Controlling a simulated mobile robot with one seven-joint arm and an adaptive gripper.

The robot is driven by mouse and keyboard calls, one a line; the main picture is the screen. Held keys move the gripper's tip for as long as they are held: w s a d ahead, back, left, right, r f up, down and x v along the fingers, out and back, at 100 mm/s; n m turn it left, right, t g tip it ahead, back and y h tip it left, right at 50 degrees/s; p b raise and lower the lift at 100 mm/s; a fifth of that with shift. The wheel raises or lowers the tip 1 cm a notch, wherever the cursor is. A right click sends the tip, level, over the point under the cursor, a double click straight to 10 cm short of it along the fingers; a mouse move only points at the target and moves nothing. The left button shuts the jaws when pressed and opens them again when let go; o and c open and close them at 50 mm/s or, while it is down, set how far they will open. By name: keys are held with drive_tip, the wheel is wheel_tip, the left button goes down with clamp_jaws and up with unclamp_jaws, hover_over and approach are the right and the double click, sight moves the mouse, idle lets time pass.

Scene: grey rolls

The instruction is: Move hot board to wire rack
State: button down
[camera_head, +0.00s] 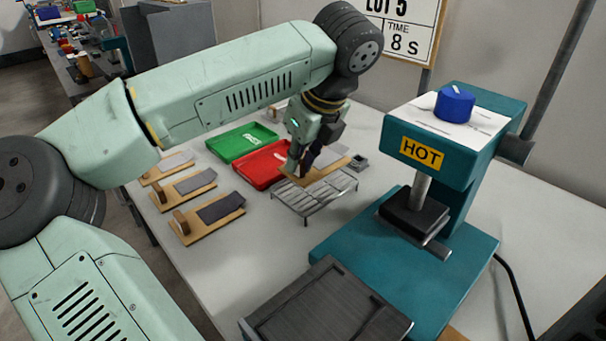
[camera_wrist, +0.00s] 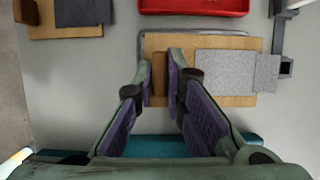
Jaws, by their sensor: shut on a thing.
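My gripper (camera_head: 303,168) is shut on the wooden block at one end of a flat wooden board (camera_head: 325,183). In the wrist view, my fingertips (camera_wrist: 160,78) close on both sides of that block. The board (camera_wrist: 245,42) carries a grey patch (camera_wrist: 222,68) that reaches past its right end. The silver wire rack (camera_head: 322,203) stands on the table directly under the board, and a piece of its frame (camera_wrist: 200,30) shows behind the board in the wrist view. I cannot tell whether the board touches the rack.
A teal press marked HOT (camera_head: 422,150) stands right of the rack, a blue knob (camera_head: 455,103) on top. Red (camera_head: 262,164) and green (camera_head: 240,142) trays lie behind. Several similar boards (camera_head: 207,218) lie at left. A dark grey tray (camera_head: 325,305) is in front.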

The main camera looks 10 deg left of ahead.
sight(299, 178)
drive_tip(key=shift+f, duration=2.15)
drive_tip(key=shift+f, duration=0.2)
drive_tip(key=c, duration=1.7)
unclamp_jaws()
drive_tip(key=shift+o, duration=0.2)
drive_tip(key=shift+d+r, duration=0.1)
drive_tip(key=shift+r, duration=0.4)
drive_tip(key=v, duration=1.1)
drive_tip(key=shift+d+b, duration=0.15)
drive_tip(key=shift+b, duration=0.2)
drive_tip(key=shift+s+r, duration=0.15)
